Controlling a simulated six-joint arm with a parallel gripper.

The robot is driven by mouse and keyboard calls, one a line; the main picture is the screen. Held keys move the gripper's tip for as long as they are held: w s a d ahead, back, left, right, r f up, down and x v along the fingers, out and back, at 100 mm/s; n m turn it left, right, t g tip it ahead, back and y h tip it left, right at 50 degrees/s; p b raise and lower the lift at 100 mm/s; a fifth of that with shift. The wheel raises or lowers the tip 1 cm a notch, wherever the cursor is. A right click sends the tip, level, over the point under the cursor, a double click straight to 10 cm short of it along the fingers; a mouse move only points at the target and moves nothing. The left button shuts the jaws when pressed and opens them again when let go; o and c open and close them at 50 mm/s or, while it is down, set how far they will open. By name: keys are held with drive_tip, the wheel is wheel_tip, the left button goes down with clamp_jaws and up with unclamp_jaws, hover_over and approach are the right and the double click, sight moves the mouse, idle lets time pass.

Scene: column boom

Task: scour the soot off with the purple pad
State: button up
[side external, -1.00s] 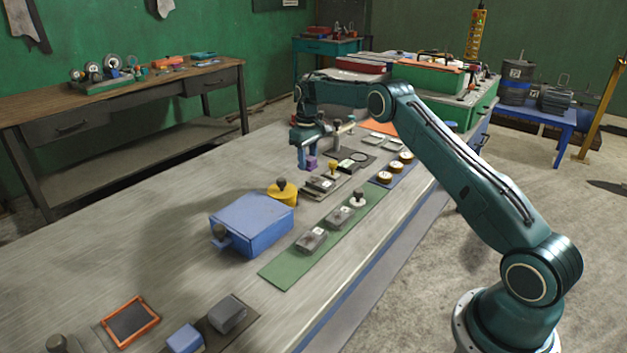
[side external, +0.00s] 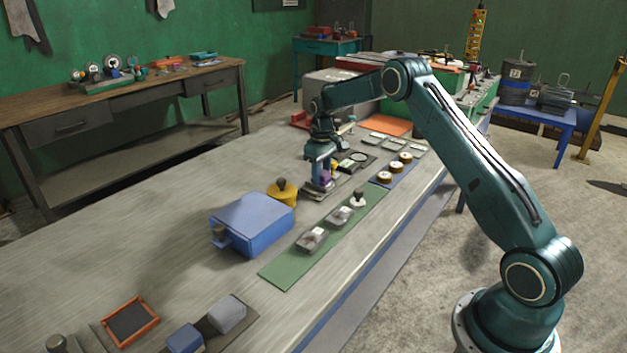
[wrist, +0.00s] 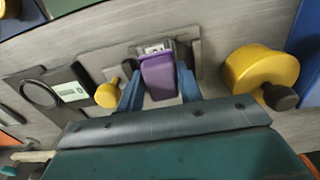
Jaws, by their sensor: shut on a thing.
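My gripper (side external: 319,180) is shut on the purple pad (side external: 325,177), low over a grey tray (side external: 311,193) on the bench. In the wrist view the purple pad (wrist: 160,79) sits between two blue fingers. A small pale block with dark marks (wrist: 157,48) shows just beyond the pad's far end. The pad and fingers hide much of the tray, and I cannot tell whether the pad touches anything.
A yellow-knobbed piece (wrist: 107,93) stands close beside the gripper. A yellow pot (side external: 283,192) and a blue box (side external: 252,223) are nearby. A green mat (side external: 290,263) with grey pieces runs along the front.

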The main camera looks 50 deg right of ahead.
drive_tip(key=shift+s, duration=0.7)
drive_tip(key=shift+w, duration=3.35)
wheel_tip(320, 180, up, 8)
drive_tip(key=shift+s, duration=0.1)
